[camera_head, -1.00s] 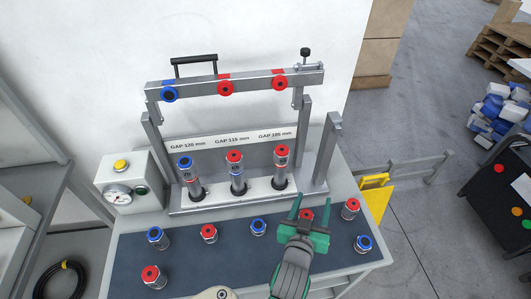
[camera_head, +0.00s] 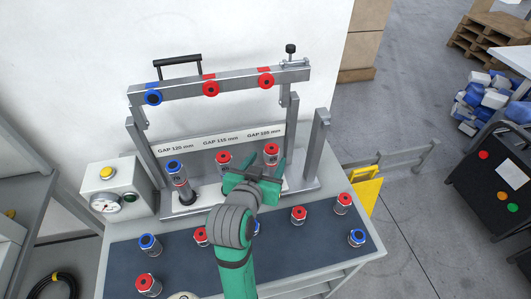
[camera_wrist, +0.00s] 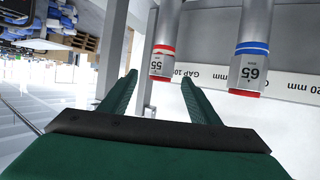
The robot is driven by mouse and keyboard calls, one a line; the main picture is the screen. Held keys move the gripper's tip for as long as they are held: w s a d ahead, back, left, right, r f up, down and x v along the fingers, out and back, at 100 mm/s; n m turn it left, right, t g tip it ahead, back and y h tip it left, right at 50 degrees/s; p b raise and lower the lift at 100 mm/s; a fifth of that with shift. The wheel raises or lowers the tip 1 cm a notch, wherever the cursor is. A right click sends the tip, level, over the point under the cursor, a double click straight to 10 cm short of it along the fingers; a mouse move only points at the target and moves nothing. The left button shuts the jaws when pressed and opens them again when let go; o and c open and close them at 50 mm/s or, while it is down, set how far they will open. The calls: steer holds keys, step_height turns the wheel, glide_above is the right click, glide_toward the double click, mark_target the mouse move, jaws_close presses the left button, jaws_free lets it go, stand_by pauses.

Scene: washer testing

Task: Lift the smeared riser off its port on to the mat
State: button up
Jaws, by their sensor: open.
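Three metal risers stand upright on the port rail (camera_head: 310,188): a blue-topped left one (camera_head: 177,175), a red-topped middle one (camera_head: 224,159) and a red-topped right one (camera_head: 271,153). I cannot make out a smear on any of them. My gripper (camera_head: 258,164) is open and empty in front of the right riser, hiding its lower part. In the wrist view, the riser marked 55 (camera_wrist: 165,45) appears between and just beyond my fingertips (camera_wrist: 159,78). The riser marked 65 (camera_wrist: 252,50) is to its right. The dark blue mat (camera_head: 115,262) lies in front.
Several red- and blue-topped risers, such as this one (camera_head: 148,285), stand on the mat. A crossbar (camera_head: 185,91) spans above the ports. A post (camera_head: 319,145) stands to the right, and a gauge box (camera_head: 118,190) to the left.

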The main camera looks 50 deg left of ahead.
mark_target(274, 145)
steer(key=shift+s+a+r, duration=0.1)
steer(key=shift+a+r, duration=0.1)
steer(key=shift+r, duration=0.05)
steer(key=shift+w+a+f, duration=0.1)
steer(key=shift+w+a, duration=0.1)
steer(key=x, duration=1)
steer(key=shift+d, duration=0.15)
steer(key=shift+c, duration=0.7)
steer(key=c, duration=1.1)
steer(key=shift+c, duration=0.2)
